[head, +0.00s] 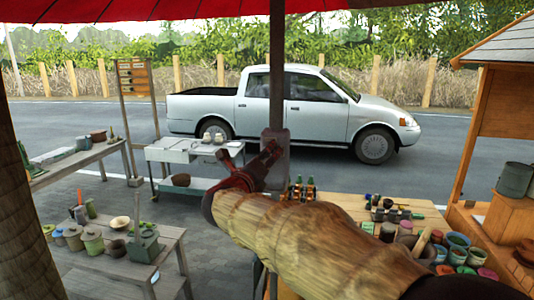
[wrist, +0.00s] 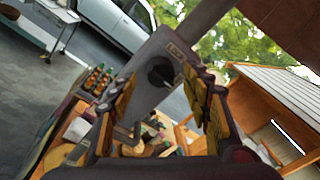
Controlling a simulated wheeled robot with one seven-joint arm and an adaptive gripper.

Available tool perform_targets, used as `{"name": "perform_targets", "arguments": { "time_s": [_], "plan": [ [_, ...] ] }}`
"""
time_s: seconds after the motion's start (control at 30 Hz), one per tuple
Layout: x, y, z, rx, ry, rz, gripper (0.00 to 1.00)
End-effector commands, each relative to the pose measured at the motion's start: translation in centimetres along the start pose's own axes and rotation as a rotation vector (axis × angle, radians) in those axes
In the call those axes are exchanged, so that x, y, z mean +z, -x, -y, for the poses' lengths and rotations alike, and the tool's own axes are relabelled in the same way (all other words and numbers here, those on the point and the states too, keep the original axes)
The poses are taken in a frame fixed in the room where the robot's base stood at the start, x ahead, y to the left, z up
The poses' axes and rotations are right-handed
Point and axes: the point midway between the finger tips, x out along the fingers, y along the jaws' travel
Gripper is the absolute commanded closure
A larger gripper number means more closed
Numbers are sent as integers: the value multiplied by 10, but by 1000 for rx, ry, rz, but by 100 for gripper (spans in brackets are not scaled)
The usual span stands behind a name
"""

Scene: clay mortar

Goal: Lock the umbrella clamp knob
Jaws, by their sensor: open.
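The umbrella pole (head: 277,60) rises through the middle of the head view. A grey clamp (head: 276,138) is fixed on it, partly hidden by my gripper (head: 249,157). In the wrist view the clamp (wrist: 147,100) is a tilted grey block with a small label. A dark round knob (wrist: 160,73) sits on its face. My gripper (wrist: 162,95) is open, with one finger on each side in the wrist view. The knob appears ahead, between the fingers. I cannot tell whether any finger touches the clamp.
A wooden table (head: 345,207) with bottles, jars and pots lies beyond and right of my arm. A wooden booth (head: 490,130) stands at right. A bench (head: 165,245) with pots is at lower left. A white pickup (head: 310,105) stands on the road behind. The red umbrella canopy (head: 150,10) hangs overhead.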

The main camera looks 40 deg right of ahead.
Motion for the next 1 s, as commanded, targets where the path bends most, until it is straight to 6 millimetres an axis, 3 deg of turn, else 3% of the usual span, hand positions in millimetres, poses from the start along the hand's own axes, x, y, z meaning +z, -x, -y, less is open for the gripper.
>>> {"name": "perform_targets", "arguments": {
  "time_s": [0.2, 0.5, 1.0],
  "plan": [
    [0, -18, 0, 0, 1, 0, 51],
    [0, -20, 0, 1, 0, 1, 52],
    [0, -20, 0, 1, 1, 1, 80]
  ]
}}
